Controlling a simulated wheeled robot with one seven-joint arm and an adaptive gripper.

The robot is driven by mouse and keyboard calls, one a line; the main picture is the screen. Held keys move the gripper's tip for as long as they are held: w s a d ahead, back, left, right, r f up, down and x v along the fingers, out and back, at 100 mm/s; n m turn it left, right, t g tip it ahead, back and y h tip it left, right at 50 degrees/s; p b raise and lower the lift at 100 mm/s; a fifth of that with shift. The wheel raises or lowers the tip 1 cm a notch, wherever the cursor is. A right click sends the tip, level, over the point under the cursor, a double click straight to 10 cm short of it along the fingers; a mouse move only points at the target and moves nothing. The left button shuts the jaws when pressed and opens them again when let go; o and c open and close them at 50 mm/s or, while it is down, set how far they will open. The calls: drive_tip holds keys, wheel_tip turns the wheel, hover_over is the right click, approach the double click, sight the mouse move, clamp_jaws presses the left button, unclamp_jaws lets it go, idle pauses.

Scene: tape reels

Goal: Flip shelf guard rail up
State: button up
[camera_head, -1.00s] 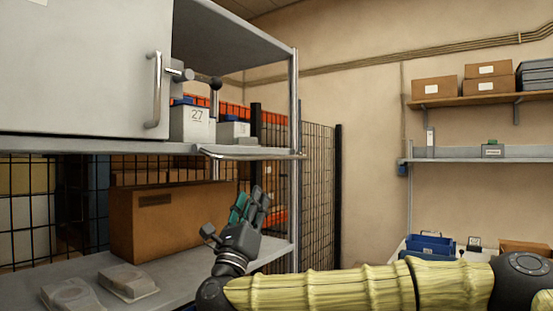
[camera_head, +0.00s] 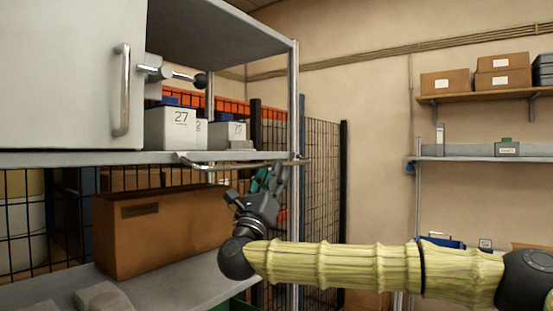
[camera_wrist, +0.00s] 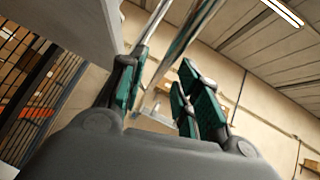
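The guard rail (camera_head: 235,164) is a thin silver bar at the front edge of the upper grey shelf (camera_head: 90,158). It sits low, about level with the shelf edge, and sticks out a little in front of it. My gripper (camera_head: 270,178) is just below the rail's right part, fingers pointing up. In the wrist view my gripper (camera_wrist: 160,95) has its green-padded fingers spread apart. A shiny bar, apparently the rail (camera_wrist: 186,42), runs in the gap between and beyond the fingertips. I cannot tell whether they touch it.
Grey bins (camera_head: 172,128) stand on the upper shelf behind the rail. A grey cabinet door with a handle (camera_head: 122,90) is at the left. A shelf post (camera_head: 293,90) rises close to the right of my gripper. A cardboard box (camera_head: 160,230) is on the lower shelf.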

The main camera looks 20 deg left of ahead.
drive_tip(key=shift+w+d+r+p, duration=0.2)
drive_tip(key=shift+w+r+p, duration=0.3)
drive_tip(key=shift+r, duration=0.5)
drive_tip(key=shift+w+r, duration=0.25)
drive_tip(key=shift+w, duration=0.45)
drive_tip(key=shift+s, duration=0.1)
clamp_jaws()
